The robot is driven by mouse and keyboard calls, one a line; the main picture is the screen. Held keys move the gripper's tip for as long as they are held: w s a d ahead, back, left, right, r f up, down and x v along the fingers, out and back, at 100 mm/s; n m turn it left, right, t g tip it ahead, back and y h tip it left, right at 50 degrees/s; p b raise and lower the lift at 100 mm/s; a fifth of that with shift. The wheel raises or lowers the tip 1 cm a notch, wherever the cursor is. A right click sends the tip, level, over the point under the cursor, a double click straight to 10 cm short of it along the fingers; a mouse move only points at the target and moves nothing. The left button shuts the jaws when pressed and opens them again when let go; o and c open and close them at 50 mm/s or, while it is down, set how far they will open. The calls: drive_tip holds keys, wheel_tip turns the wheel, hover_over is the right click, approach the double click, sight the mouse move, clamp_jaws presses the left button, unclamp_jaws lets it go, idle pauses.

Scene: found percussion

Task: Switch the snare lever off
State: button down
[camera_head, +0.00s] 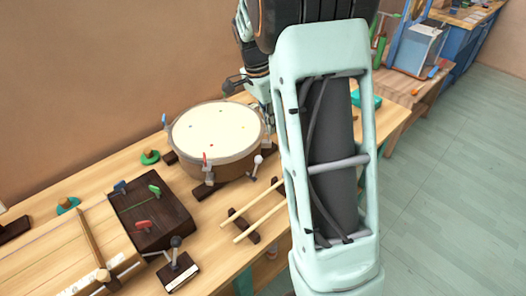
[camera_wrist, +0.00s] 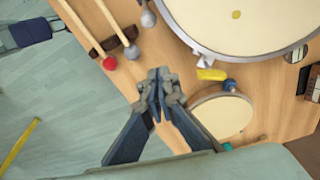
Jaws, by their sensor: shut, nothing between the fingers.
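The drum (camera_head: 217,128) with a cream head stands on the table, and part of it shows in the wrist view (camera_wrist: 235,25). A short lever with a pale ball knob (camera_head: 258,160) stands at the drum's front right and looks like the snare lever. What seems to be the same knob is near the top of the wrist view (camera_wrist: 148,18). My gripper (camera_wrist: 157,78) is shut and empty, below the knob in that picture and apart from it. Whether the lever is on or off is unclear.
Two mallets lie on dark rests, one with a red head (camera_wrist: 109,62), one grey (camera_wrist: 131,52). A smaller drum (camera_wrist: 222,115) and a yellow tab (camera_wrist: 211,74) are right of my gripper. A dark block with coloured levers (camera_head: 150,215) stands front left. Floor (camera_wrist: 55,90) lies beyond the table edge.

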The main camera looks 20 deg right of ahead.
sight(256, 168)
wheel_tip(256, 168, down, 9)
drive_tip(key=a, duration=0.2)
drive_tip(key=shift+s, duration=0.35)
